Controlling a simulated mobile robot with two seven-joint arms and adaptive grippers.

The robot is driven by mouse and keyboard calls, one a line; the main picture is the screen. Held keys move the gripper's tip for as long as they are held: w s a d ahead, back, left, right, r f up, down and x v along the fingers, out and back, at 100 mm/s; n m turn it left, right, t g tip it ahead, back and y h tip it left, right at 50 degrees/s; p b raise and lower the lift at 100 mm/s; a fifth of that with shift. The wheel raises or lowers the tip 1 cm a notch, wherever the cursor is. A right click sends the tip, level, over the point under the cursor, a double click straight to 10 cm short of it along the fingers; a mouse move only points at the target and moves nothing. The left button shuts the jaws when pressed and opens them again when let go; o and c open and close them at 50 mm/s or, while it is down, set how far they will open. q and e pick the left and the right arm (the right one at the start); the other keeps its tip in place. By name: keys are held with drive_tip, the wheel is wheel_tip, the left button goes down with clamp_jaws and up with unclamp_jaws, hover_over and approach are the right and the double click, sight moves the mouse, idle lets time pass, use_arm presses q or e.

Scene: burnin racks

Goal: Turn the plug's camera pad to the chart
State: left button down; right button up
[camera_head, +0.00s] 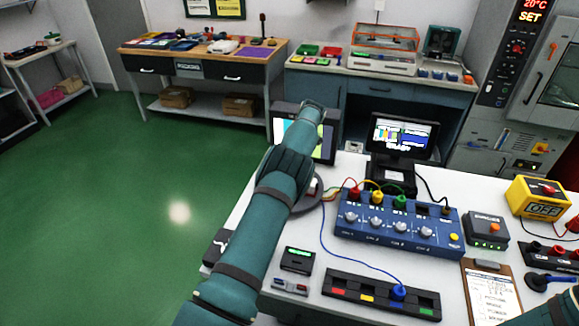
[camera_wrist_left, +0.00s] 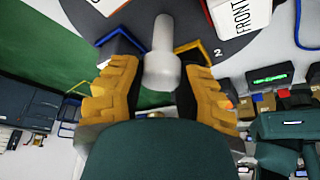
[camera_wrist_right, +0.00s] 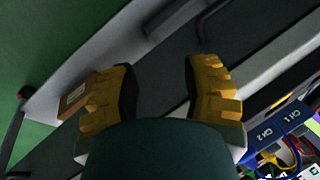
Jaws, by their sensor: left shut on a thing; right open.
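My left gripper (camera_wrist_left: 160,92) is shut on a light grey rounded post (camera_wrist_left: 162,55) above a dark round plate (camera_wrist_left: 245,50). The plate carries a white block marked FRONT (camera_wrist_left: 243,14), and blue and yellow corner frames (camera_wrist_left: 190,46) beside the post. I cannot tell which way a camera pad faces. In the head view my left arm hides that gripper and most of the plate (camera_head: 311,203). A screen with coloured areas (camera_head: 326,148), perhaps the chart, stands behind the arm, partly hidden. My right gripper (camera_wrist_right: 160,90) is open and empty.
A blue box with knobs and plugged leads (camera_head: 397,228) stands right of the plate, with a monitor (camera_head: 403,137) behind it. A dark socket strip (camera_head: 380,295), a clipboard (camera_head: 490,293) and a yellow meter (camera_head: 538,197) lie nearer or further right. Green floor is open at left.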

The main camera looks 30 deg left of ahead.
use_arm(q)
drive_tip(key=shift+s+f+n, duration=0.2)
drive_tip(key=shift+f+n, duration=0.1)
drive_tip(key=shift+f, duration=0.05)
idle(0.3)
drive_tip(key=c, duration=0.5)
unclamp_jaws()
drive_tip(key=shift+a+r, duration=0.1)
drive_tip(key=shift+c, duration=0.2)
drive_tip(key=shift+r, duration=0.1)
drive_tip(key=shift+w+r, duration=0.1)
drive_tip(key=shift+r, duration=0.25)
wheel_tip(320, 180, up, 9)
drive_tip(key=shift+r, duration=0.2)
drive_tip(key=shift+f, duration=0.15)
